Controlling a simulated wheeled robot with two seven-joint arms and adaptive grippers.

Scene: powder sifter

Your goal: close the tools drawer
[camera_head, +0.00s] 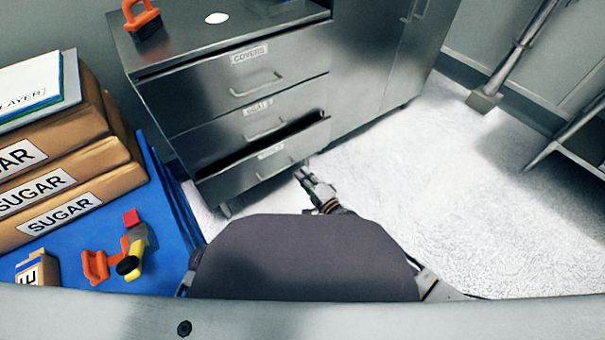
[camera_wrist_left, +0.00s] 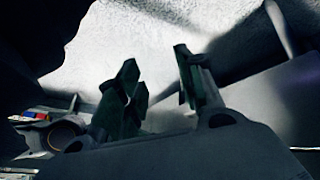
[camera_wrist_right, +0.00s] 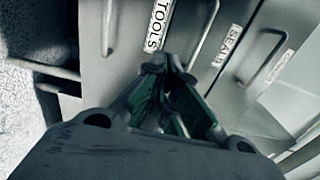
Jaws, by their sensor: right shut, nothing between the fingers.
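The tools drawer (camera_head: 262,168) is the bottom drawer of the grey metal cabinet. It stands partly pulled out, with a dark gap along its top edge. Its TOOLS label (camera_wrist_right: 158,24) and bar handle (camera_wrist_right: 108,24) show in the right wrist view. My right gripper (camera_head: 303,174) is shut and empty, in front of the right part of this drawer's front. Whether it touches the front, I cannot tell. It also shows in the right wrist view (camera_wrist_right: 166,78). My left gripper (camera_wrist_left: 155,68) is open and empty in the left wrist view, above pale floor; the head view does not show it.
The seals drawer (camera_head: 250,116) and covers drawer (camera_head: 233,85) above look closed. An orange padlock-shaped object (camera_head: 142,20) stands on the cabinet. Sugar boxes (camera_head: 70,205) and small tools (camera_head: 122,253) lie on a blue surface at left.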

